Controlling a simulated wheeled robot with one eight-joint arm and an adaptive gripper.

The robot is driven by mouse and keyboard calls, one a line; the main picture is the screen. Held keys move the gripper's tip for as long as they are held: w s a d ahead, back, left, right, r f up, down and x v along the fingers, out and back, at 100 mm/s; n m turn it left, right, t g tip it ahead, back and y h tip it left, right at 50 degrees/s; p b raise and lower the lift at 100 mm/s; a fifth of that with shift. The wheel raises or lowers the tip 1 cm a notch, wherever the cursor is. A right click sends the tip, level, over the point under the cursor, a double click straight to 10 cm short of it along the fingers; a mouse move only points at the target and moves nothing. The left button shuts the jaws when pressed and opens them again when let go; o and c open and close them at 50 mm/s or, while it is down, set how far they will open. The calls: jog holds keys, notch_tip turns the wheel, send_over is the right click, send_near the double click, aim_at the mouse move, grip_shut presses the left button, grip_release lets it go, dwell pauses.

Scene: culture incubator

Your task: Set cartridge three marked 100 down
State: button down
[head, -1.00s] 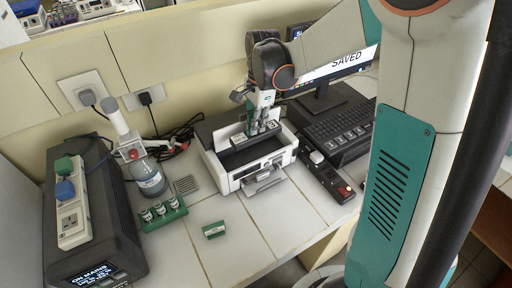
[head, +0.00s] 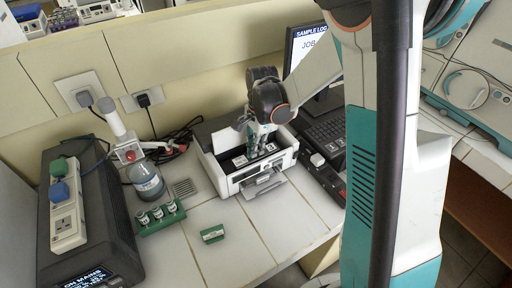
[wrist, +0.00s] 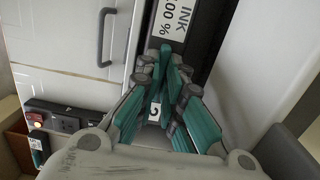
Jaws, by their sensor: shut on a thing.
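The cartridge (head: 240,160) is a dark bar with white labels on top. It sits low in the open top of the white printer (head: 228,181). My gripper (head: 262,150) reaches down from above and is shut on the middle of it. In the wrist view, my gripper's teal fingers (wrist: 176,62) close on the dark cartridge, whose white label (wrist: 172,18) reads INK and 100 %. A second small label with one character shows between the fingers. The fingers hide the cartridge's middle, and I cannot tell whether it rests on the printer's floor.
A green block (head: 212,233) with a white label lies on the tiled bench in front. A green rack (head: 160,217) with several vials, a bottle (head: 147,183) and a dark box (head: 115,225) stand left. A keyboard (head: 325,133) and monitor are behind right. Bare bench lies before the printer.

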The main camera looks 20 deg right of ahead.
jog(key=shift+f+b, duration=0.45)
jog(key=shift+f, duration=0.05)
jog(key=shift+f, duration=0.15)
jog(key=c, duration=1.7)
grip_release()
